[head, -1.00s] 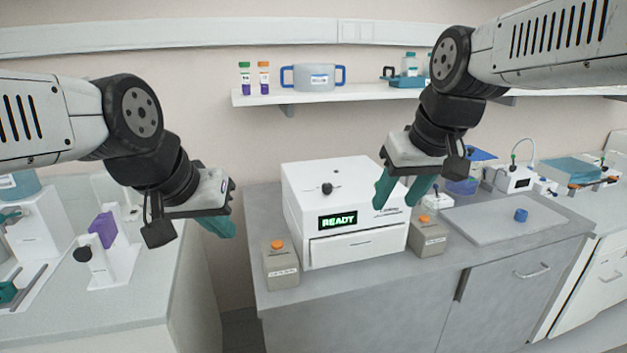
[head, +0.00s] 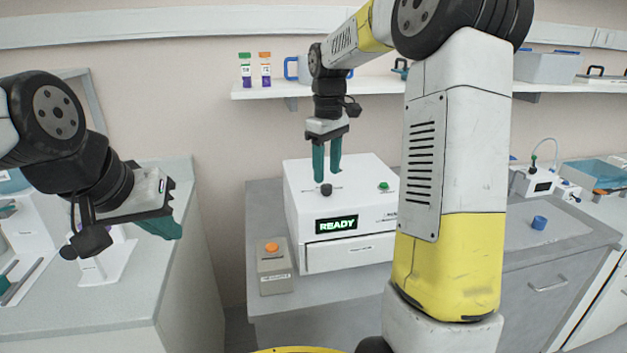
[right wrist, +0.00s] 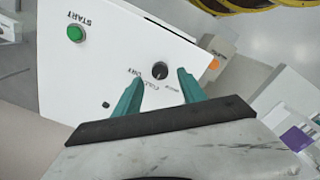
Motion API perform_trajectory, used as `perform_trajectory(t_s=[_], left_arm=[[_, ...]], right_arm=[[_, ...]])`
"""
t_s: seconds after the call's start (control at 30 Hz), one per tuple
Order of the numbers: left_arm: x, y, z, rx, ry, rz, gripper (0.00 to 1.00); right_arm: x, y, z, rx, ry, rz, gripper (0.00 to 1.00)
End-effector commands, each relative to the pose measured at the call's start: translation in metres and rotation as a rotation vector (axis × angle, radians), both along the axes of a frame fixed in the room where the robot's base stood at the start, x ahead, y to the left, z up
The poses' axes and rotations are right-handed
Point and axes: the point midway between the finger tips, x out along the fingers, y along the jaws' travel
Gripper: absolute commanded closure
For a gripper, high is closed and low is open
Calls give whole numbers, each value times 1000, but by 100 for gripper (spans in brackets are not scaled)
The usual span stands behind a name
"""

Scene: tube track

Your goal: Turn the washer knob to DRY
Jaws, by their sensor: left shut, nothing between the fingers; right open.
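The washer (head: 350,245) is a white box on the grey bench with a lit READY display (head: 336,224). Its black knob (head: 326,190) is on top; it also shows in the right wrist view (right wrist: 159,70), with printed labels around it too small to read surely. A green START button (head: 384,186) sits to its right and also shows in the right wrist view (right wrist: 75,34). My right gripper (head: 326,180) is open, pointing down above the knob, fingers on either side of it in view; contact cannot be told. My left gripper (head: 172,230) is shut and empty, over the left counter.
A grey block with an orange button (head: 274,266) stands left of the washer. My right arm covers the washer's right side. A shelf (head: 380,88) with bottles and a tub (head: 297,68) runs behind. A blue cap (head: 539,222) lies on the right bench.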

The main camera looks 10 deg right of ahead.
Motion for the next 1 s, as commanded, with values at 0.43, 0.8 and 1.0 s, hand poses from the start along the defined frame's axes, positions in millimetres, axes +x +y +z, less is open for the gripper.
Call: perform_trajectory(t_s=[0.43,0.8,1.0], left_arm=[[0,0,0,0,0,0,100],[0,0,0,0,0,0,100],[0,0,0,0,0,0,100]], right_arm=[[0,0,-40,0,-1,-1,52],[0,0,-40,0,-1,-1,91],[0,0,-40,0,-1,-3,100]])
